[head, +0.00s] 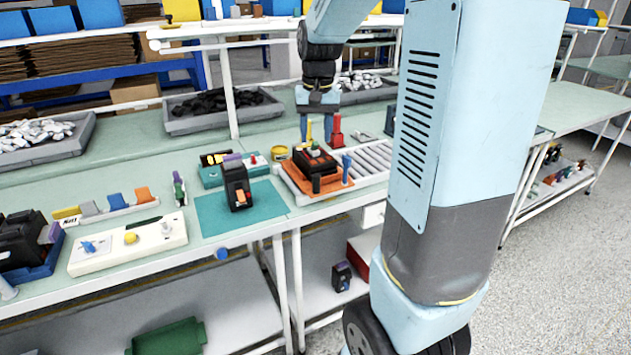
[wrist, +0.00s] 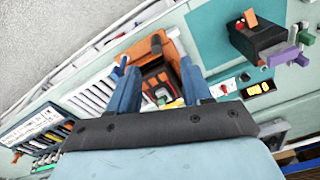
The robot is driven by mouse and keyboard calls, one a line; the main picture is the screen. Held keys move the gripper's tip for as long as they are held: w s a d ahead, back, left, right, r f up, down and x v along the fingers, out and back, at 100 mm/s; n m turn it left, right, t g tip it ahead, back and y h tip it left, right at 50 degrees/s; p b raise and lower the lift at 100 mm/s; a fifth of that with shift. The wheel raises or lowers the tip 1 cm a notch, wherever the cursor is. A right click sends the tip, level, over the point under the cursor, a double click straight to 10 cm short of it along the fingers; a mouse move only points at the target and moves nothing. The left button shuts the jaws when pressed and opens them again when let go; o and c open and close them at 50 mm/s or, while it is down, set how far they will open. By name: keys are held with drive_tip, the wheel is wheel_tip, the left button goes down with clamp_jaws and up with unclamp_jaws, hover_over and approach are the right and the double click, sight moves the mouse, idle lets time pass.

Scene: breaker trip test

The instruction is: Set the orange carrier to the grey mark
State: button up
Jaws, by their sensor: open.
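The orange carrier (head: 334,187) stands at the left end of a roller track (head: 365,160), with a dark breaker-like block (head: 314,160) on it. In the wrist view the orange carrier (wrist: 141,49) lies just beyond my fingertips. My gripper (head: 317,136) is open, pointing down above the far side of the carrier. In the wrist view my gripper (wrist: 153,72) has its two blue fingers spread, the dark block showing between them. Nothing is visibly held, and contact with the carrier cannot be told. I cannot make out the grey mark.
A black device (head: 238,187) stands on a teal mat (head: 215,212) left of the carrier. Red (head: 337,132) and blue (head: 347,168) upright pieces stand close to the carrier. A white panel (head: 130,246) is further left. Grey bins (head: 222,111) line the back.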

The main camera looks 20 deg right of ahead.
sight(317, 175)
drive_tip(key=shift+m+g, duration=0.4)
drive_tip(key=w+f, duration=0.1)
drive_tip(key=f, duration=0.4)
drive_tip(key=w+d+f, duration=0.1)
drive_tip(key=f, duration=0.5)
drive_tip(key=w+d+f, duration=0.1)
drive_tip(key=f, duration=0.5)
drive_tip(key=shift+w, duration=0.3)
drive_tip(key=shift+c, duration=0.2)
clamp_jaws()
